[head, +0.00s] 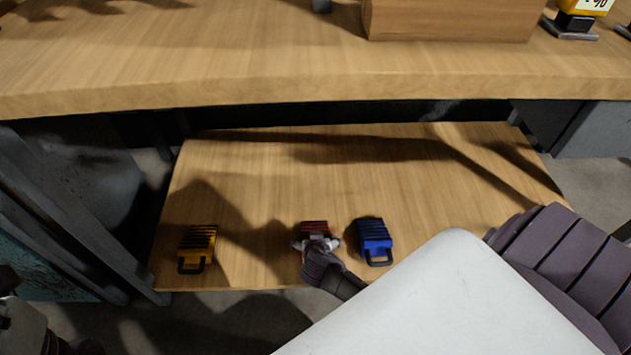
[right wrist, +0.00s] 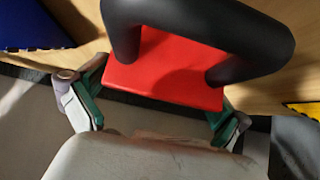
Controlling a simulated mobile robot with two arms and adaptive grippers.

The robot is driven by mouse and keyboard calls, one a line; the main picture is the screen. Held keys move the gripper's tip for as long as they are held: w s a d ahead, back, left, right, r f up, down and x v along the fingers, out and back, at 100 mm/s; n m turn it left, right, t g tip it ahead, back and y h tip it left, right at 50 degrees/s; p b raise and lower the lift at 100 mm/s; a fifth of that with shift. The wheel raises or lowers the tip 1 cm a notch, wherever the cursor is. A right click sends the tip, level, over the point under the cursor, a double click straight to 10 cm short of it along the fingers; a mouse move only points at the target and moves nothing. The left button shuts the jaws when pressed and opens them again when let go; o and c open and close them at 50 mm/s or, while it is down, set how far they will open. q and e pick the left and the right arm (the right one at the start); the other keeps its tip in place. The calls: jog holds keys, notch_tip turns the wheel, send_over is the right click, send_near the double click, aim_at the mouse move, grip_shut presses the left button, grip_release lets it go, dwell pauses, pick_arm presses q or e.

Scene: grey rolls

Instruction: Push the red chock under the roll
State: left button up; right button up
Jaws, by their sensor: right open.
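The red chock (head: 314,228) lies near the front edge of the low wooden board, its ribbed top partly hidden by my right gripper (head: 316,244). In the right wrist view the red chock (right wrist: 165,72) shows a flat red face with a thick black handle (right wrist: 205,25). My right gripper (right wrist: 155,108) is open, with one finger on each side of the chock's near end. I cannot tell whether the fingers touch it. I cannot make out a roll for certain in either view.
A yellow chock (head: 197,245) lies to the left and a blue chock (head: 374,239) close on the right. The low board (head: 270,180) is clear behind them. A thick wooden worktop (head: 200,65) overhangs its back. Metal legs (head: 60,215) stand at the left.

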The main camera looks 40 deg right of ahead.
jog(key=c, duration=1.4)
jog(key=shift+w, duration=0.1)
jog(key=shift+r, duration=0.1)
